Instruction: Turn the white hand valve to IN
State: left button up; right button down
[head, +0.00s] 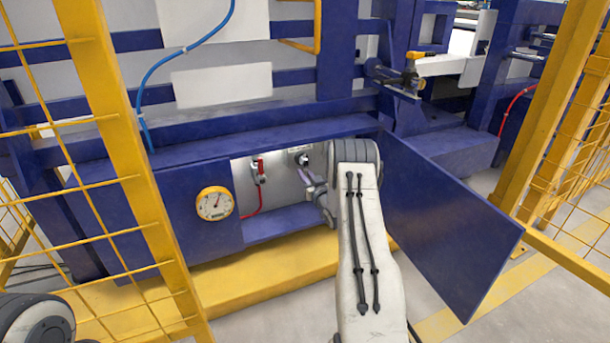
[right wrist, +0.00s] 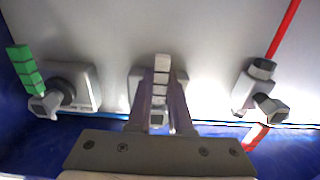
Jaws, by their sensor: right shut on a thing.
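The white hand valve (right wrist: 162,68) is in the middle of the right wrist view, on a light grey panel. Its segmented white handle points up in that picture. My right gripper (right wrist: 160,118) has its two fingers closed around the lower part of this handle. In the head view my right gripper (head: 310,183) reaches into the opening in the blue cabinet, and my arm covers part of the opening. I cannot read any IN mark. My left gripper is not in view.
A valve with a red handle (head: 260,168) sits left of my gripper in the head view. A green-handled valve (right wrist: 26,72) is at the left of the wrist view. A round yellow gauge (head: 215,203) is on the cabinet front. An open blue door (head: 450,225) stands right of my arm.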

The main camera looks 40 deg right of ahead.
jog(key=shift+f, duration=0.1)
jog(key=shift+w+a+r+m+p, duration=0.15)
jog(key=shift+a+m+p, duration=0.3)
jog(key=shift+m+p, duration=0.85)
jog(key=shift+a+r+m+p, duration=0.2)
jog(key=shift+a+m+p, duration=0.25)
jog(key=shift+m+p, duration=0.85)
jog(key=shift+w+a+r+m+p, duration=0.15)
jog(key=shift+a+m+p, duration=0.3)
jog(key=shift+m+p, duration=0.85)
jog(key=shift+m, duration=0.3)
jog(key=c, duration=0.8)
grip_release()
jog(key=shift+r, duration=0.1)
jog(key=p+v, duration=0.4)
jog(key=v, duration=0.6)
jog(key=shift+s+a+p, duration=0.15)
jog(key=shift+s+p, duration=0.1)
jog(key=shift+p, duration=0.1)
